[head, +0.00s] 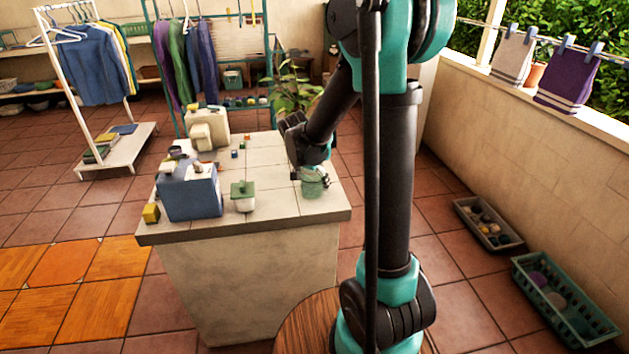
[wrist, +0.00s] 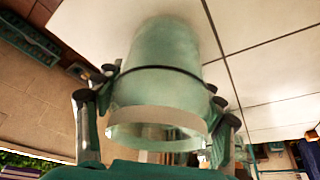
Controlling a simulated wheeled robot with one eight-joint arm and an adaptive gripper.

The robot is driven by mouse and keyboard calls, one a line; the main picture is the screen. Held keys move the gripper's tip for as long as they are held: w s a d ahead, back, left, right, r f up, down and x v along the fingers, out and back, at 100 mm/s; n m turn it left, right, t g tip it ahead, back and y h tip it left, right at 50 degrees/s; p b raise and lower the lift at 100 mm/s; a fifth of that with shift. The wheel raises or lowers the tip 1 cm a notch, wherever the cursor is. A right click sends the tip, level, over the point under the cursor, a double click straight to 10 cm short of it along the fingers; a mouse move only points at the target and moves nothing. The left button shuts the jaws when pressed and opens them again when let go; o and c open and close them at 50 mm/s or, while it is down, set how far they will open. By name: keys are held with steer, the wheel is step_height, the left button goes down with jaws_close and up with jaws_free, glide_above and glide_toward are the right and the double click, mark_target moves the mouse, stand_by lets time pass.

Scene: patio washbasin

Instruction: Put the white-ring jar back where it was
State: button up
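The white-ring jar (head: 313,187) is pale green and see-through, near the right end of the tiled counter (head: 270,206). In the wrist view the jar (wrist: 165,60) fills the middle, with a pale ring around it near the gripper end. My gripper (head: 313,173) comes down over the jar from above. In the wrist view the fingers of my gripper (wrist: 160,88) lie against both sides of the jar, shut on it. The jar looks upright, on or just above the counter top; I cannot tell if its base touches.
A blue box-like item (head: 190,193), a green-lidded pale jar (head: 243,197), a yellow block (head: 151,213) and a cream container (head: 207,128) stand on the counter's left half. The tiles around the held jar are clear. Baskets (head: 565,300) lie on the floor at right.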

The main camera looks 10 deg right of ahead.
steer(key=shift+o, duration=1.2)
steer(key=v, duration=1.2)
steer(key=shift+s+d, duration=0.1)
steer(key=s+d+f+n+y, duration=0.1)
steer(key=s+d+f+n, duration=0.2)
steer(key=s+f, duration=0.3)
steer(key=s+d+f+n+t+y, duration=0.1)
steer(key=s+f+n, duration=0.5)
steer(key=s, duration=0.7)
steer(key=shift+s+d+f+y, duration=0.3)
steer(key=shift+d+f+y, duration=0.25)
steer(key=shift+d, duration=0.5)
